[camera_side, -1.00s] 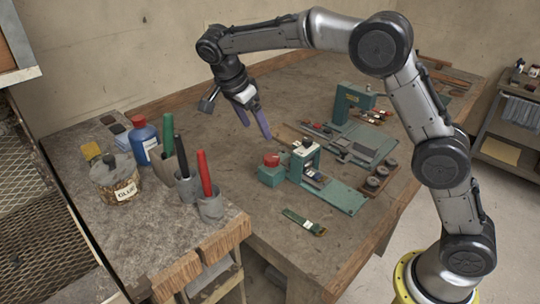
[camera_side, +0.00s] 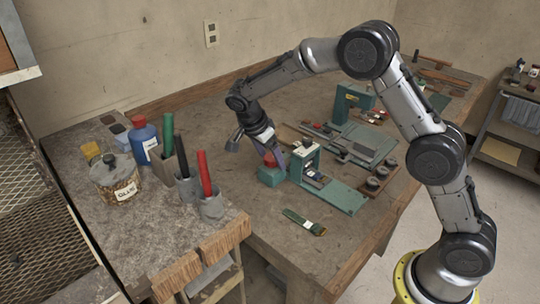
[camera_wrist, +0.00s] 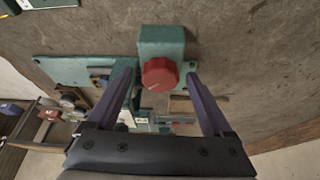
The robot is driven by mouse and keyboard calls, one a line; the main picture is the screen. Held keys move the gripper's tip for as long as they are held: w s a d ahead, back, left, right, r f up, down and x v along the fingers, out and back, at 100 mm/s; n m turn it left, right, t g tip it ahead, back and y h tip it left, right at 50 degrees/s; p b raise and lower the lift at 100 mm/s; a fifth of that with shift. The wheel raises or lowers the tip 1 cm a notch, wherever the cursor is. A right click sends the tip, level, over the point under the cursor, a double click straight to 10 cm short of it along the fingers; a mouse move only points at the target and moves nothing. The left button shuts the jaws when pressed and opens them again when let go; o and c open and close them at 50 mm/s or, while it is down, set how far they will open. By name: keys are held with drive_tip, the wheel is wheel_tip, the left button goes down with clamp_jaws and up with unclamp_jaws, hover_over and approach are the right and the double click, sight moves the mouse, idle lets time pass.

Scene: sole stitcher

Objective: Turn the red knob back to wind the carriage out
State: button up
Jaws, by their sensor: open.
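The red knob (camera_wrist: 160,74) sits on the end of a teal block of the stitcher (camera_wrist: 162,38) in the wrist view. In the side view the red knob (camera_side: 270,159) is partly covered by my fingers. My gripper (camera_wrist: 162,72) is open, with one purple finger on each side of the knob and gaps showing between. From the side, my gripper (camera_side: 275,157) points down at the knob. The teal stitcher base (camera_side: 345,200) extends to the right. The carriage between the knob block and the frame is partly hidden and hard to make out.
A green-handled tool (camera_side: 304,222) lies in front of the stitcher. Cups with red and black handles (camera_side: 209,203), a glue jar (camera_side: 115,178) and a blue bottle (camera_side: 144,138) stand at left. A second teal machine (camera_side: 352,100) and a tool tray stand behind. The bench front is mostly clear.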

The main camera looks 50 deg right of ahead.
drive_tip(key=shift+c, duration=0.2)
clamp_jaws()
drive_tip(key=shift+r, duration=0.1)
